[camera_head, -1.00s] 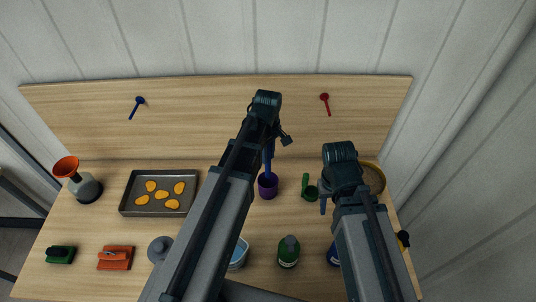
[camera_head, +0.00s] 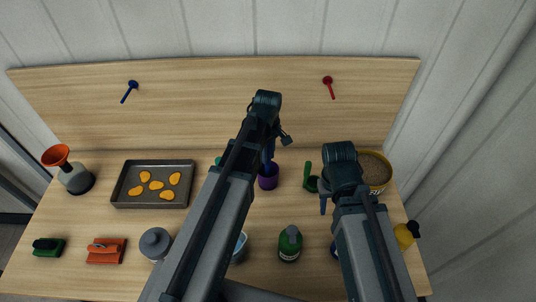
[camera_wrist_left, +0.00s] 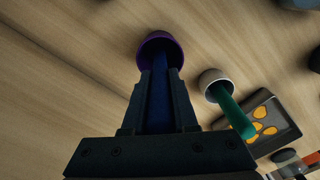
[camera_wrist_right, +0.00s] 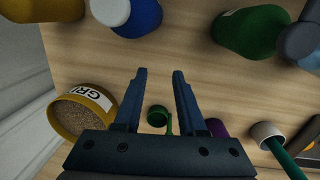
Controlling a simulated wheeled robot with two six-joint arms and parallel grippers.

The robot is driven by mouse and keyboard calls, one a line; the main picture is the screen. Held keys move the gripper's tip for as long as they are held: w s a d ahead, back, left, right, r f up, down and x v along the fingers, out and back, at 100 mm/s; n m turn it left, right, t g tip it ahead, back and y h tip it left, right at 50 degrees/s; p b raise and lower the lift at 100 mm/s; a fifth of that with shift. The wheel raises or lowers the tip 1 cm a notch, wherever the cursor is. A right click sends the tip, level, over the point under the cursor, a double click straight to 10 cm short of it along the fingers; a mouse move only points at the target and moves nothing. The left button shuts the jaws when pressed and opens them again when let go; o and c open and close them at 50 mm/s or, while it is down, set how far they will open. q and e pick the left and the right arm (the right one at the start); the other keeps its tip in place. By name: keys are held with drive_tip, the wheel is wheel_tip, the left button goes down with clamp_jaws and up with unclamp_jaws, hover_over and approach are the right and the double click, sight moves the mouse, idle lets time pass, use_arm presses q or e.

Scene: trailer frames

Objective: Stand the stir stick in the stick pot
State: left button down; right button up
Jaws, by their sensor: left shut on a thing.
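The stir stick (camera_head: 268,152) is blue and upright in the head view, with its lower end at the mouth of the purple stick pot (camera_head: 268,182). My left gripper (camera_wrist_left: 160,88) is shut on the stick (camera_wrist_left: 160,105), above the pot. In the left wrist view the stick runs between the fingers to the purple pot (camera_wrist_left: 158,40); its tip seems inside the rim, but its depth is hidden. My right gripper (camera_wrist_right: 160,72) is open and empty, over the table right of the pot, near a small green scoop (camera_wrist_right: 158,115).
A yellow-rimmed tub of grain (camera_head: 374,168) stands at the right. A green bottle (camera_head: 290,243) stands in front. A tray with orange pieces (camera_head: 153,184) is at the left. A white cup with a green stick (camera_wrist_left: 215,78) stands near the purple pot. A wooden panel (camera_head: 220,105) rises behind.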

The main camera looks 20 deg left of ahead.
use_arm(q)
drive_tip(key=c, duration=0.6)
unclamp_jaws()
drive_tip(key=shift+r, duration=0.1)
wheel_tip(320, 180, up, 14)
drive_tip(key=p, duration=1.4)
drive_tip(key=shift+f, duration=0.2)
drive_tip(key=s+d+f+m+b, duration=0.3)
drive_tip(key=s+f+m+b, duration=0.1)
drive_tip(key=f+m+b, duration=0.1)
drive_tip(key=s+d+f+m+b, duration=0.4)
drive_tip(key=s+f+m+b, duration=0.1)
drive_tip(key=s+d+f+m+y+b, duration=0.1)
drive_tip(key=s+d+f+m+b, duration=0.2)
drive_tip(key=s+f+m+b, duration=0.1)
drive_tip(key=shift+s+d+f+m+b, duration=0.1)
drive_tip(key=shift+s+f+m+b, duration=0.2)
drive_tip(key=shift+m, duration=0.2)
drive_tip(key=shift+s+d+f+m+b, duration=0.1)
drive_tip(key=shift+s+m+b, duration=0.1)
drive_tip(key=shift+s+m, duration=0.25)
